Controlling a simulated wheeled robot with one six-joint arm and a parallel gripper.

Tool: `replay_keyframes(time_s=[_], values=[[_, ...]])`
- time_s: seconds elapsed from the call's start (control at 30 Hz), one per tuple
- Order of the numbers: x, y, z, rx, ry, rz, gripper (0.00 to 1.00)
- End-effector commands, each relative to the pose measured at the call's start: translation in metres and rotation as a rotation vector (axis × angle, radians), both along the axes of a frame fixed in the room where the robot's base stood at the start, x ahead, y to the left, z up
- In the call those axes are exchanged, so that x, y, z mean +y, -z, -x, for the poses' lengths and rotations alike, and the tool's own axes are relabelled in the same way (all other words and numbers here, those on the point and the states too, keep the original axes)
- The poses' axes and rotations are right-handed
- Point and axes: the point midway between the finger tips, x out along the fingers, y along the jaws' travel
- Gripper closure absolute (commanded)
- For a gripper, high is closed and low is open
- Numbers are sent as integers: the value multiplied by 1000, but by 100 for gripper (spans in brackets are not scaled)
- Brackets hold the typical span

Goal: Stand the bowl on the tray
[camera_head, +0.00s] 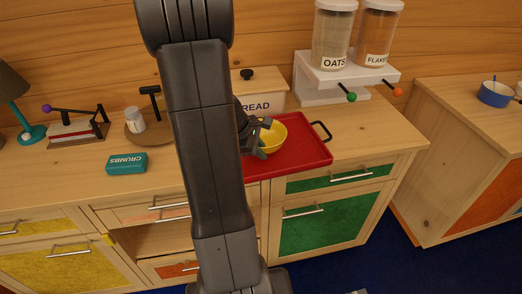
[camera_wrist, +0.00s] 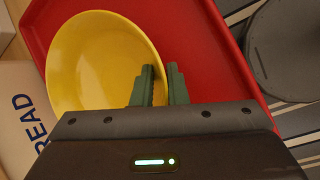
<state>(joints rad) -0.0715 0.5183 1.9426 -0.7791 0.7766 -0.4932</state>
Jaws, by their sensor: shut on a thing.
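The yellow bowl (camera_head: 273,134) is upright or nearly so over the red tray (camera_head: 305,153), with my arm covering its left side. My gripper (camera_head: 260,150) is shut on the bowl's rim. In the wrist view the green fingers of my gripper (camera_wrist: 160,78) pinch the near right rim of the yellow bowl (camera_wrist: 100,60), and the red tray (camera_wrist: 205,45) lies beneath. I cannot tell whether the bowl's base touches the tray. The bowl looks empty. The tray lies on the wooden counter; its left part is hidden by my arm.
A bread box (camera_head: 262,90) stands close behind the tray. A white dispenser stand (camera_head: 335,77) with two jars is at the back right. A blue bowl (camera_head: 496,93) stands on the right counter.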

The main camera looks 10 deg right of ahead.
Motion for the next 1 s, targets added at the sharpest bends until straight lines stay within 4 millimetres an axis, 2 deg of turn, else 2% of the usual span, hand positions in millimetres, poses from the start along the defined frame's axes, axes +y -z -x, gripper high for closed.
replay_keyframes(time_s=[0.17,0.2,0.3,0.67,0.77,1.0], values=[[0,3,0,-1,0,0,100],[0,3,0,0,0,0,83],[0,2,0,0,0,0,66],[0,-2,0,0,0,0,66],[6,-13,0,-2,-1,1,66],[32,-59,5,-4,-2,-1,66]])
